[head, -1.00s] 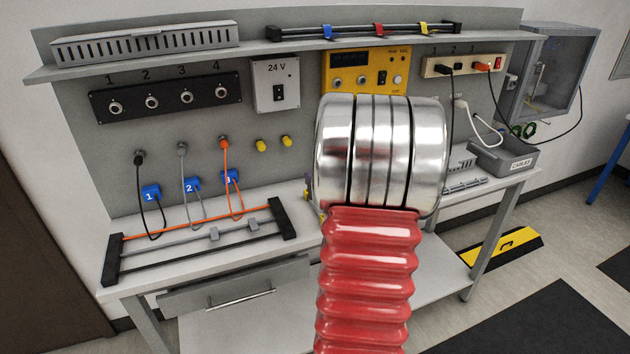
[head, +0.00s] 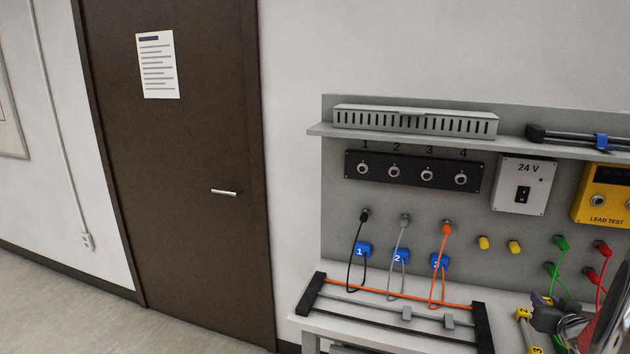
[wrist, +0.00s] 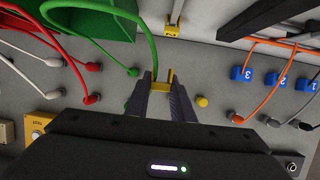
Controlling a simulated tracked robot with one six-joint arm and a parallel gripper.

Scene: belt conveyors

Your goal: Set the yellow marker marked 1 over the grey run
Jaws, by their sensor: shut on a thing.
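My gripper (head: 548,306) is low at the right edge in the head view, right of the cable rack. It is shut on a small yellow marker, which shows between the fingertips in the wrist view (wrist: 162,86); I cannot read its number. The grey run (head: 428,317) is the middle line of the rack, between an orange run (head: 385,292) and a black run (head: 400,329). The held marker is apart from the grey run. My arm hides part of the bench at the right.
Black end posts (head: 482,327) hold the rack. Black, grey and orange cables with blue markers (head: 362,249) rise behind it to the panel. Green and red leads (head: 602,248) hang near my gripper.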

